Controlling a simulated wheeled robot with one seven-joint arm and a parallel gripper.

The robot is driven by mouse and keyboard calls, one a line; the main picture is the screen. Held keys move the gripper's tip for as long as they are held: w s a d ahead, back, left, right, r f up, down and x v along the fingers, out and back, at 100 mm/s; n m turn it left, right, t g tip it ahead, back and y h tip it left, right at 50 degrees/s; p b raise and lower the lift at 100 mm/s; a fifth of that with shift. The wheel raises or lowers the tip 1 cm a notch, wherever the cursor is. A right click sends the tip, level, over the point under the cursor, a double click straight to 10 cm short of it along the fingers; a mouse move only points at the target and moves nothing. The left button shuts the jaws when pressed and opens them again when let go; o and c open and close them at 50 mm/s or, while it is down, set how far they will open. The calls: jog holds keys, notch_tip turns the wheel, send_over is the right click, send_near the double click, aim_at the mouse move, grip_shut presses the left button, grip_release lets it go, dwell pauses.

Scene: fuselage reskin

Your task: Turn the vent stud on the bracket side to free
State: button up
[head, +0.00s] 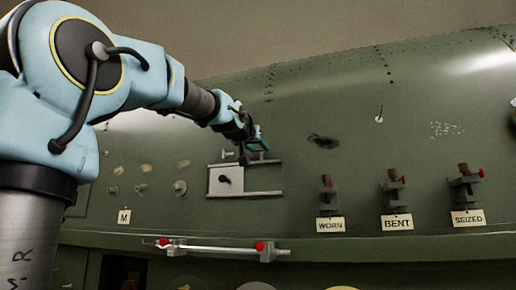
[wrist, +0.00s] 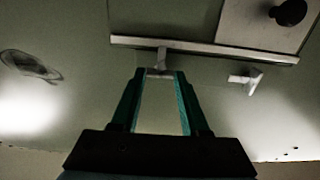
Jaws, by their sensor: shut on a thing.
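My gripper (head: 259,143) is at the upper edge of a small framed hatch (head: 216,183) on the green fuselage. In the wrist view my gripper's green fingers (wrist: 160,74) close on the crossbar of a pale T-shaped stud (wrist: 161,57) at the hatch's rail. A second T-shaped stud (wrist: 246,80) stands free beside it; in the head view it is to the left of my gripper (head: 228,153). The hatch has a pale plate with a black knob (wrist: 289,12). No label shows which stud is on the bracket side.
A dark scuff (head: 323,141) marks the skin right of the hatch. Clamps tagged WORN (head: 330,225), BENT (head: 397,222) and SEIZED (head: 468,218) stand at the right. A rail with red-knobbed clamps (head: 215,249) runs below. Round fittings (head: 180,188) sit left.

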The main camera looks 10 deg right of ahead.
grip_shut()
jog(key=shift+n, duration=0.3)
jog(key=n+b, duration=0.1)
jog(key=n, duration=0.1)
jog(key=shift+a+f+n+b, duration=0.1)
jog(key=shift+n+b, duration=0.3)
jog(key=n+b, duration=0.2)
jog(key=n, duration=0.2)
jog(key=n+b, duration=0.1)
jog(key=n, duration=0.4)
jog(key=shift+n, duration=0.4)
jog(key=n, duration=0.4)
jog(key=shift+n, duration=0.4)
jog(key=o, duration=0.8)
grip_release()
